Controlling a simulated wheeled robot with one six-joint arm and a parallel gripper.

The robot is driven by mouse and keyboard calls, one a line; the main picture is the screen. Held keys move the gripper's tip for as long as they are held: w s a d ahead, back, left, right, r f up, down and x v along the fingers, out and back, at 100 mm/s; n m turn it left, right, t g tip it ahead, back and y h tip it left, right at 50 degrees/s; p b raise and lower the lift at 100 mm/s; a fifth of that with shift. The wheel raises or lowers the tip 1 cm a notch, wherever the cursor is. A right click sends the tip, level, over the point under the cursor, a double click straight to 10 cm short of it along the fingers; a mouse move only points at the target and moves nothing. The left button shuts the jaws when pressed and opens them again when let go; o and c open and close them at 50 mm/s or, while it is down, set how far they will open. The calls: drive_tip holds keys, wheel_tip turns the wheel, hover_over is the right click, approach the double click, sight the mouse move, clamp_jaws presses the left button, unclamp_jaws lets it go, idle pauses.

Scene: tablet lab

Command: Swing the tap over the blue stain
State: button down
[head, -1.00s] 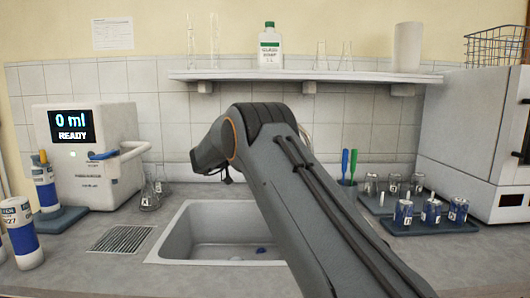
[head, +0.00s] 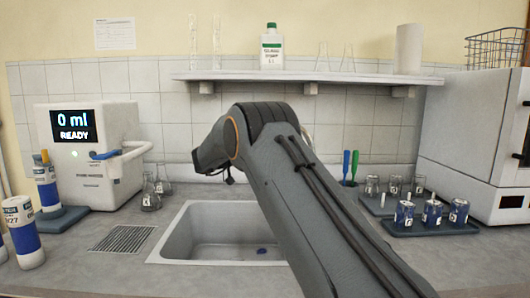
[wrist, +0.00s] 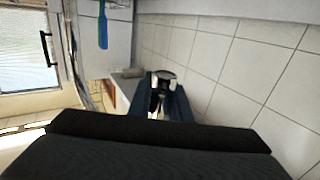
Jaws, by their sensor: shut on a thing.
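The blue stain (head: 262,251) is a small dark-blue patch on the floor of the grey sink (head: 165,240), towards its right side in the head view. In the wrist view my gripper (wrist: 160,100) is shut on a shiny metal piece, which looks like part of the tap (wrist: 163,78). In the head view my arm hides the gripper and most of the tap. Only a thin pale curve, perhaps the spout, shows beside the arm. I cannot tell where the tap's outlet points relative to the stain.
A dispenser (head: 100,172) reading 0 ml stands left of the sink, beside small flasks (head: 150,197). A blue tray (head: 430,229) with labelled vials is at the right. A shelf (head: 300,76) with glassware runs above. The sink's left half is clear.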

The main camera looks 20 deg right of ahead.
drive_tip(key=shift+s+d+f+g, duration=0.1)
drive_tip(key=shift+s+d+g, duration=0.2)
drive_tip(key=shift+d, duration=0.35)
drive_tip(key=c, duration=1.8)
unclamp_jaws()
drive_tip(key=shift+d, duration=0.2)
drive_tip(key=shift+o, duration=0.8)
drive_tip(key=shift+d, duration=0.55)
drive_tip(key=b+v, duration=0.1)
drive_tip(key=v, duration=0.8)
drive_tip(key=shift+a+b, duration=0.2)
drive_tip(key=shift+b, duration=0.15)
drive_tip(key=shift+w, duration=0.1)
drive_tip(key=shift+c, duration=0.4)
